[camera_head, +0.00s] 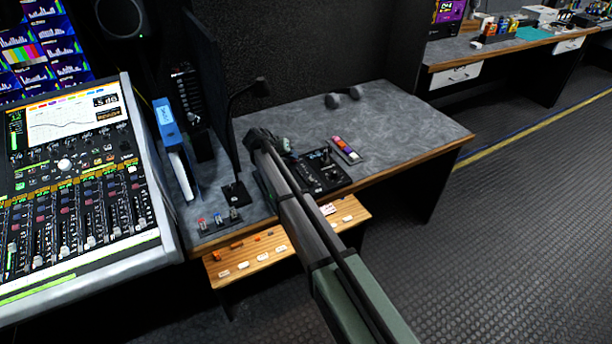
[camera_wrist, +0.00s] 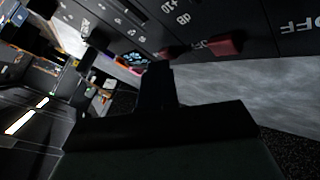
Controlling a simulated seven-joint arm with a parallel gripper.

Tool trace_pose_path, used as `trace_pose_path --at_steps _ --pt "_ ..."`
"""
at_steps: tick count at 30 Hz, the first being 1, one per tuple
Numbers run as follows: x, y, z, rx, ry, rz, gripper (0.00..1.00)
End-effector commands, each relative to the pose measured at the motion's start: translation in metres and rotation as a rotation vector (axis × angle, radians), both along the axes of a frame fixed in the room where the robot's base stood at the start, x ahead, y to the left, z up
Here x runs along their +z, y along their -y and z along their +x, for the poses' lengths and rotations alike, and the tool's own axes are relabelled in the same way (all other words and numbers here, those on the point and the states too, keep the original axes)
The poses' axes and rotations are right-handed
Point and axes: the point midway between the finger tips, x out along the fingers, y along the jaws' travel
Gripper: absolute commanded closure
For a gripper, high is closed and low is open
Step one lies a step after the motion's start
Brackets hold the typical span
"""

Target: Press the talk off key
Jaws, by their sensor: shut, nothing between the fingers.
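A black control panel (camera_head: 322,172) lies on the grey desk, partly hidden behind my arm. In the wrist view the panel (camera_wrist: 190,22) fills the top, with dB markings, a raised red key (camera_wrist: 225,43) and the letters OFF (camera_wrist: 300,26) at the right, upside down. I cannot tell for sure whether the red key is the talk off key; the label beside it is not fully readable. My gripper (camera_wrist: 158,70) is shut and empty, a dark shape with its tips near the panel's edge, left of the red key. Contact cannot be told. In the head view my arm hides the fingertips.
A strip of coloured buttons (camera_head: 345,150) lies right of the panel. A gooseneck microphone (camera_head: 236,190) and a blue binder (camera_head: 165,120) stand left. A large mixing console (camera_head: 75,215) is at far left. A wooden shelf (camera_head: 262,268) sits below the desk front.

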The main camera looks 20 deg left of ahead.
Motion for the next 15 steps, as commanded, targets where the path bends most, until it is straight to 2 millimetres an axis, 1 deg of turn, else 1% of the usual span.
trace_pose_path --at_steps 8,15 --pt "0.001 0.0 0.0 0.0 0.0 0.0 1.0" --pt "0.01 0.0 0.0 0.0 0.0 0.0 1.0"
